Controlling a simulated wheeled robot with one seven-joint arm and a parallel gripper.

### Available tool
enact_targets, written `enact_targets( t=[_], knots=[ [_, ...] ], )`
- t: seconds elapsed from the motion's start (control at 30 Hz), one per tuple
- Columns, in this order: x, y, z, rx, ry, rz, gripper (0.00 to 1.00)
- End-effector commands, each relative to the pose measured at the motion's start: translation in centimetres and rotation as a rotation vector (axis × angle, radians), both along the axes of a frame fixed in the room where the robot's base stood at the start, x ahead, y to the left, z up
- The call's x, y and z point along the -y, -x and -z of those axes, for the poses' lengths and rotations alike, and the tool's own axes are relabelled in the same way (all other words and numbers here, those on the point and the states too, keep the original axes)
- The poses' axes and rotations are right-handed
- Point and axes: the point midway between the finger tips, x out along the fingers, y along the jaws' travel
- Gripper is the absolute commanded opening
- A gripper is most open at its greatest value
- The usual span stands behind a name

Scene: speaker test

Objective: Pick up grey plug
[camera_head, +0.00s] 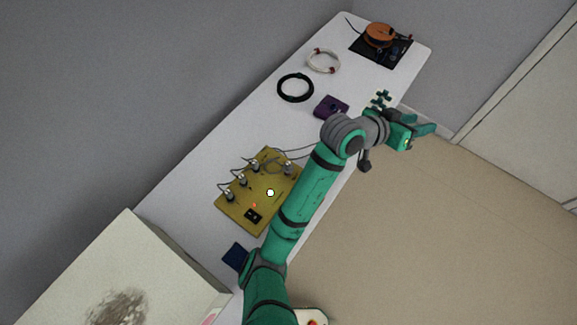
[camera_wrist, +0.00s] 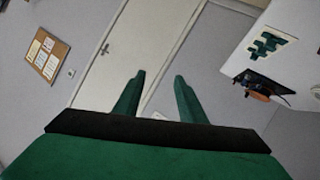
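A yellow board (camera_head: 262,207) lies on the white table, with several grey plugs and cables along its upper left side. One grey plug (camera_head: 287,169) stands near the board's upper right corner. Others, such as the plug (camera_head: 229,196), stand toward its left corner. My gripper (camera_head: 432,129) is far from the board, out past the table's right edge. In the wrist view my gripper (camera_wrist: 156,80) has its two green fingers apart with nothing between them. My arm covers part of the board's right side. No plug shows in the wrist view.
The white table (camera_head: 185,190) also holds a black cable ring (camera_head: 295,88), a white cable ring (camera_head: 323,61), a purple box (camera_head: 330,106), an orange reel (camera_head: 381,36) and a dark blue item (camera_head: 236,256). A pale box (camera_head: 125,275) stands at lower left. Floor right of the table is clear.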

Motion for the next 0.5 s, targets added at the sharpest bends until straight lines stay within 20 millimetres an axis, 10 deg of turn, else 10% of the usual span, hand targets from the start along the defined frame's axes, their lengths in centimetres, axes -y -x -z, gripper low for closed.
enact_targets(
  t=[0.27, 0.5],
  knots=[
    [-3.9, 0.4, 3.1, -0.041, -0.361, 0.173, 0.37],
    [-12.0, 0.6, 6.3, -0.137, -0.716, 0.256, 0.37]
  ],
)
